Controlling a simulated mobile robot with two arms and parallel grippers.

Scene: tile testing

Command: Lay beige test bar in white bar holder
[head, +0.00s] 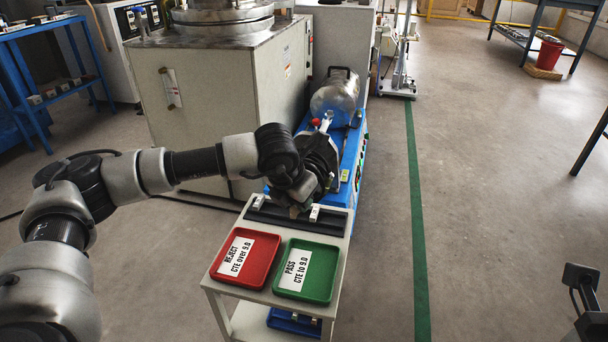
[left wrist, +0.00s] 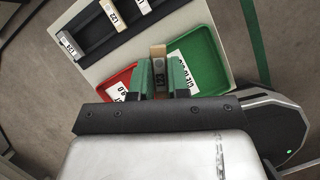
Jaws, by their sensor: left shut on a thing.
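My left gripper (left wrist: 159,85) is shut on a beige test bar (left wrist: 158,52) with a grey label, its upper end sticking out between the green fingers. In the head view my left gripper (head: 297,207) is low over the back of the cart, by the dark rack (head: 285,216), and mostly hides the bar. I cannot tell whether the bar is clear of the rack. A small white part (head: 326,121) beside a red knob on the blue machine (head: 350,165) may be the white bar holder; it is too small to be sure.
The cart (head: 341,262) carries a red reject tray (head: 264,272) and a green pass tray (head: 325,282). Several labelled bars stand in the rack in the left wrist view (left wrist: 92,38). A metal cylinder (head: 337,97) sits on the blue machine. A large cabinet (head: 215,100) stands behind my arm.

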